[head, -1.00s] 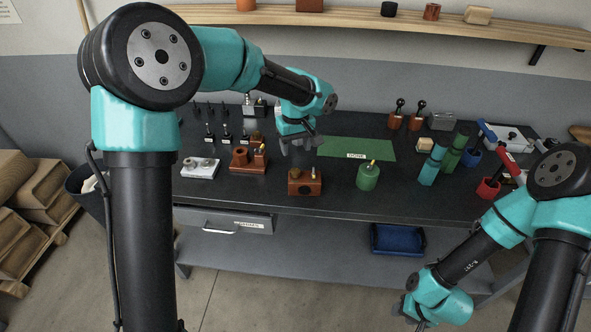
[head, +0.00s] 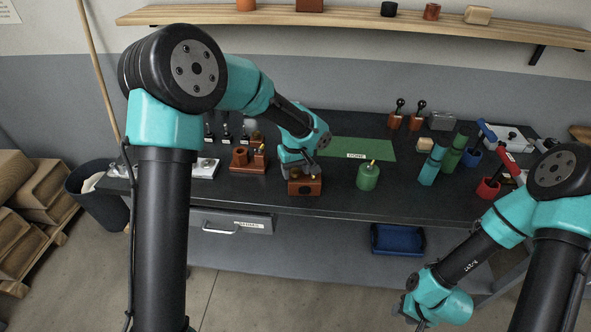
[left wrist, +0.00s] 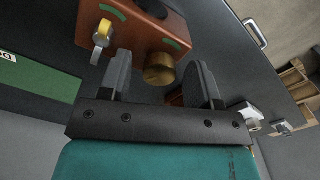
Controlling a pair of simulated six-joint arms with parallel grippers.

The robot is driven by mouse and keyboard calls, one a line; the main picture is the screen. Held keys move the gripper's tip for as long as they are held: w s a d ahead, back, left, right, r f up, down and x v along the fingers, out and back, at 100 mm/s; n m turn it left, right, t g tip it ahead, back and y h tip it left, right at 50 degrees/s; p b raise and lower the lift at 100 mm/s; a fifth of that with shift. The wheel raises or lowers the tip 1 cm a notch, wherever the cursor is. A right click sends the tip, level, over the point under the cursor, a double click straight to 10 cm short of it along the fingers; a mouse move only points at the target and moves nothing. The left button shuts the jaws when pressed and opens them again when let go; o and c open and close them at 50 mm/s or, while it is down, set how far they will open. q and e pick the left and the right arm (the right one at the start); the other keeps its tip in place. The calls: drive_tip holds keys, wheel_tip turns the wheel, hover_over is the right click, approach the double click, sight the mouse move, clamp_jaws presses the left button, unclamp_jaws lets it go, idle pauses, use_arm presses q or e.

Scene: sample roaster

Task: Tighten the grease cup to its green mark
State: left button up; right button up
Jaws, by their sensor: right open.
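The reddish-brown block (head: 305,188) stands at the front of the bench, under my left gripper (head: 294,172). In the left wrist view the block (left wrist: 143,30) carries a brass cup (left wrist: 159,69), which I take as the grease cup. A green mark (left wrist: 177,45) is on the block beside it, and another green mark (left wrist: 112,12) is near a yellow-topped fitting (left wrist: 106,28). My left gripper is open, its fingers on either side of the brass cup with visible gaps. My right gripper (head: 411,309) is open, low at the front right, away from the block.
A green mat labelled DONE (head: 375,147) lies behind the block. A green can (head: 367,176) stands to its right and a brown stand (head: 247,160) to its left. Teal and green cylinders and red and blue cups stand further right.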

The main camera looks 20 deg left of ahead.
use_arm(q)
drive_tip(key=c, duration=0.9)
